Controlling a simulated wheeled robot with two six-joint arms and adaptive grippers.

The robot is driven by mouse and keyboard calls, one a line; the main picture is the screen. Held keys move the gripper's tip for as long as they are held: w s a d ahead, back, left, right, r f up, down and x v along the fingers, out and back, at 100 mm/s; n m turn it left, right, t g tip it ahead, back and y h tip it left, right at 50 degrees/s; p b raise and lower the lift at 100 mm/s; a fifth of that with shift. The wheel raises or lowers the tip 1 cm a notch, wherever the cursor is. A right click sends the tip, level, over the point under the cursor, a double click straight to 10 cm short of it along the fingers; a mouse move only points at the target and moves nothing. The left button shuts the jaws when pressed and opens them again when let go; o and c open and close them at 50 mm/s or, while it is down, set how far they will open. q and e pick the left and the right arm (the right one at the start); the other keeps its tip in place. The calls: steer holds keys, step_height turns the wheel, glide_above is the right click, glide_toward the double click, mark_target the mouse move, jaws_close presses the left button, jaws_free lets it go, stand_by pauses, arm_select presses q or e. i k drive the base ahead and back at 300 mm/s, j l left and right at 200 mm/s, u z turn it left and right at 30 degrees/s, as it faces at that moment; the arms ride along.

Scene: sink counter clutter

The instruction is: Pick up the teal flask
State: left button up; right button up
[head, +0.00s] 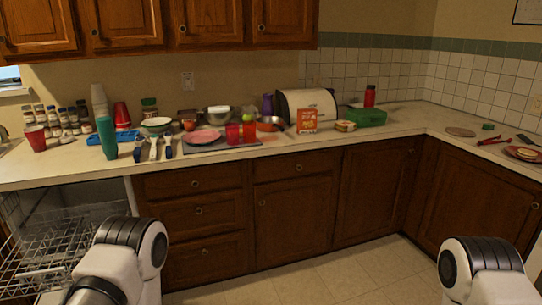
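The teal flask (107,138) stands upright near the front edge of the counter at the left in the head view. Stacked pale cups are just behind it and a blue tray is close by. White links of my two arms show at the bottom left and bottom right. Neither gripper shows in the frame. Both arm links are below the counter in the picture, well apart from the flask.
A grey mat (242,144) carries a pink plate (202,136) and red cups (249,130). A red cup (36,138) stands left. An open dishwasher rack (50,245) is below the counter's left end.

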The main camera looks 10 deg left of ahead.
mark_target(105, 124)
steer(key=i+l+u, duration=0.1)
steer(key=i, duration=0.6)
steer(key=i+l+u, duration=0.1)
steer(key=i, duration=0.55)
